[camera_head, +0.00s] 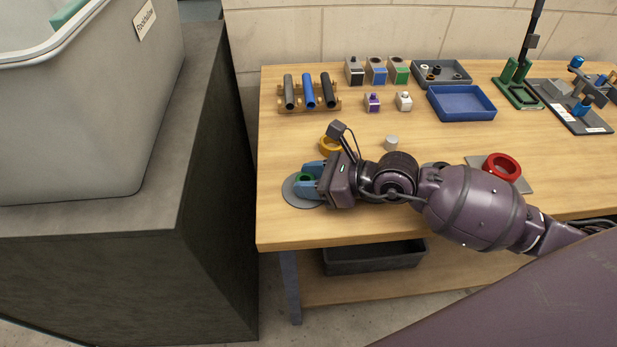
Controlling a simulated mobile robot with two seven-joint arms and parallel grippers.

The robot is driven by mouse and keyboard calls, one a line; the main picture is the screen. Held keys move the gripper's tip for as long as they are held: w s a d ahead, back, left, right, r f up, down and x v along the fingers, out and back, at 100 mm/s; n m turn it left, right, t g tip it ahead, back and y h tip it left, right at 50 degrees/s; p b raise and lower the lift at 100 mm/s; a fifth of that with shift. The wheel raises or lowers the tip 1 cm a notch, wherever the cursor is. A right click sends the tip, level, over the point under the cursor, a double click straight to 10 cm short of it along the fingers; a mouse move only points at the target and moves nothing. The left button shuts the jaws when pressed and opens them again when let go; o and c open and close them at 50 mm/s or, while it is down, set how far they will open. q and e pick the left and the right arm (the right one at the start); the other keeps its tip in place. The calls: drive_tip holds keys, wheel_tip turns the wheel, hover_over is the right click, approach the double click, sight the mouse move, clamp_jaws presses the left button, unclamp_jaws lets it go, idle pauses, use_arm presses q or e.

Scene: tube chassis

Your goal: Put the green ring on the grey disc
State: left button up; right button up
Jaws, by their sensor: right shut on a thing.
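The grey disc (296,201) lies flat near the left front corner of the wooden table. My right gripper (306,178) is over the disc, with its blue fingers shut on the green ring (305,178). The ring is partly hidden by the fingers. It is over the disc, but I cannot tell whether it touches the disc or is held just above it. My left gripper is not in view.
A yellow ring (328,145) lies just behind my right gripper, with a small white cylinder (391,143) to its right. A red ring (502,167) lies farther right. A tube rack (311,109), small blocks and a blue tray (461,103) stand farther back.

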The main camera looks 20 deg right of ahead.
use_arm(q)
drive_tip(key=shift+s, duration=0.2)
use_arm(e)
drive_tip(key=shift+f, duration=0.1)
drive_tip(key=o, duration=0.9)
drive_tip(key=shift+o, duration=0.2)
drive_tip(key=shift+r, duration=0.2)
drive_tip(key=shift+s+d+r, duration=0.1)
drive_tip(key=shift+s+d, duration=0.05)
drive_tip(key=shift+d, duration=0.1)
drive_tip(key=v, duration=1.1)
drive_tip(key=shift+s+d+p, duration=0.1)
drive_tip(key=shift+s+p, duration=0.1)
drive_tip(key=shift+p, duration=0.15)
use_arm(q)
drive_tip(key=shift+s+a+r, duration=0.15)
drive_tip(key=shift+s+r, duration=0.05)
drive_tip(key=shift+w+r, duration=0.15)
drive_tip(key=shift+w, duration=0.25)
